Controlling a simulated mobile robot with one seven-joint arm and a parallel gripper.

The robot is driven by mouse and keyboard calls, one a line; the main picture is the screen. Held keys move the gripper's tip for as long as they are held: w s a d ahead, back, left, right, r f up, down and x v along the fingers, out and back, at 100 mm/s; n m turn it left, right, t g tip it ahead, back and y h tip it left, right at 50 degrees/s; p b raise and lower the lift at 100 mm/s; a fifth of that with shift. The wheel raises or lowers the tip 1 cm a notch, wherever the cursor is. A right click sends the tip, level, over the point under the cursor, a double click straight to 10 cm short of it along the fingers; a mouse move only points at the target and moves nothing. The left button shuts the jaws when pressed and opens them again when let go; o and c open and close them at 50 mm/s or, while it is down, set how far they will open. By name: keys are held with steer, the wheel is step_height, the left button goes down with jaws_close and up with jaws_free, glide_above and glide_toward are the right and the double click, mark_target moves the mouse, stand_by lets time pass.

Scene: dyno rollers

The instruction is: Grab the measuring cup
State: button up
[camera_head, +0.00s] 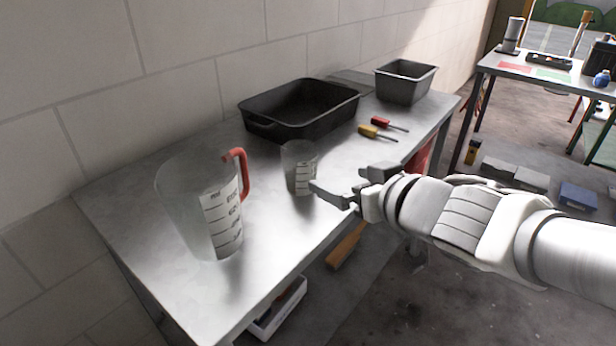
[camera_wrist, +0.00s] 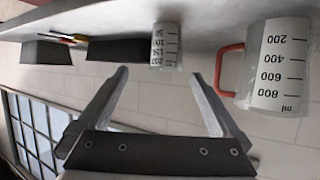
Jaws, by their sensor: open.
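A large clear measuring cup (camera_head: 208,210) with a red handle and a printed scale stands upright on the metal table, at its near left. It also shows inverted at the right of the wrist view (camera_wrist: 278,68). A small clear measuring cup (camera_head: 299,168) with a printed scale stands near the table's middle; in the wrist view the small cup (camera_wrist: 165,46) lies beyond the gap between the fingers. My gripper (camera_head: 340,181) is open and empty, just right of the small cup. In the wrist view both fingers of my gripper (camera_wrist: 159,78) are spread apart.
A large black tray (camera_head: 283,127) and a smaller dark bin (camera_head: 405,82) sit at the back of the metal table (camera_head: 150,228). Red and yellow screwdrivers (camera_head: 378,131) lie right of the tray. A wall runs along the table's back. A second table (camera_head: 545,75) stands at far right.

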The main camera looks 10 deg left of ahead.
mark_target(306, 176)
steer(key=shift+a+f+y, duration=0.3)
steer(key=shift+a+f, duration=0.25)
steer(key=shift+a, duration=0.25)
steer(key=shift+p+x, duration=1.6)
steer(key=shift+x, duration=0.5)
steer(key=w+p, duration=0.1)
steer(key=p, duration=0.1)
steer(key=shift+a+f+p, duration=0.1)
steer(key=shift+a+p, duration=0.2)
steer(key=shift+a, duration=0.1)
steer(key=shift+w+a+f+p, duration=0.25)
steer(key=shift+w+p, duration=0.2)
steer(key=shift+p, duration=0.75)
steer(key=x, duration=0.4)
steer(key=shift+f+b, duration=0.35)
steer(key=shift+w+r+b+x, duration=0.15)
steer(key=shift+b+x, duration=0.25)
steer(key=shift+x, duration=1.1)
steer(key=shift+w+r+b+x, duration=0.15)
steer(key=shift+b+x, duration=0.25)
steer(key=shift+x, duration=1.1)
steer(key=shift+s+d, duration=0.1)
